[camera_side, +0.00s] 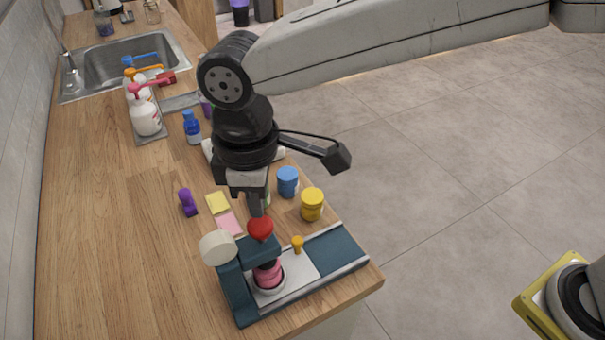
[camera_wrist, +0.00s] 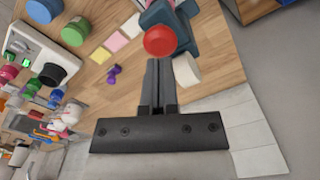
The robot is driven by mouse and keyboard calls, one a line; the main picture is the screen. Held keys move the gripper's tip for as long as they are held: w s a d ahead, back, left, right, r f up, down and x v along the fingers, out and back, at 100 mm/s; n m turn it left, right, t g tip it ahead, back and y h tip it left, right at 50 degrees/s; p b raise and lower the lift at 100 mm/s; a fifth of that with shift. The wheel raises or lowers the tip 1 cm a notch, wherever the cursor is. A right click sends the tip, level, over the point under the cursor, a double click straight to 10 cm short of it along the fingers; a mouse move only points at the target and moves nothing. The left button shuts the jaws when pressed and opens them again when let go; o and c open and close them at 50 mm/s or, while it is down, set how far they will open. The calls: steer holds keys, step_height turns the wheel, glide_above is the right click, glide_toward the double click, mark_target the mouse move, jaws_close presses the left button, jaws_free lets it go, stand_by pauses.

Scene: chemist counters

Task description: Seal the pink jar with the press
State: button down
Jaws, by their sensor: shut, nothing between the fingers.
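The dark teal press (camera_side: 232,290) stands at the counter's near end, with a red knob (camera_side: 260,229) on its head and a cream round piece (camera_side: 217,247) at its left. The pink jar (camera_side: 267,274) stands upright in a pale ring under the press head, its top hidden by the head. My gripper (camera_side: 257,212) is shut and empty, pointing down, its tips right at the top of the red knob. In the wrist view the fingertips (camera_wrist: 159,64) lie just below the red knob (camera_wrist: 160,41). I cannot tell whether they touch it.
A small orange peg (camera_side: 297,243) stands on the press base. Blue (camera_side: 288,182) and yellow (camera_side: 312,204) jars stand behind it. Sticky notes (camera_side: 218,203) and a purple object (camera_side: 187,202) lie to the left. Bottles (camera_side: 145,115) and a sink are farther back.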

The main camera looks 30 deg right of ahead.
mark_target(259, 222)
steer(key=shift+f, duration=1.7)
stand_by(1.1)
steer(key=shift+r, duration=3.65)
steer(key=w+d+f+m+t, duration=0.1)
steer(key=w+d+f+m, duration=0.2)
steer(key=d, duration=0.7)
steer(key=w+d+f+m, duration=0.1)
steer(key=d+f+m, duration=0.3)
steer(key=d, duration=0.7)
steer(key=s+d+f+m, duration=0.2)
steer(key=s+d+f, duration=0.2)
steer(key=d, duration=0.3)
steer(key=s+d+f+m+t, duration=0.1)
steer(key=s+d+f+m, duration=0.2)
steer(key=s+d, duration=0.2)
steer(key=d, duration=0.3)
steer(key=shift+d+f+t, duration=0.25)
steer(key=shift+f+t, duration=0.05)
steer(key=shift+f, duration=0.05)
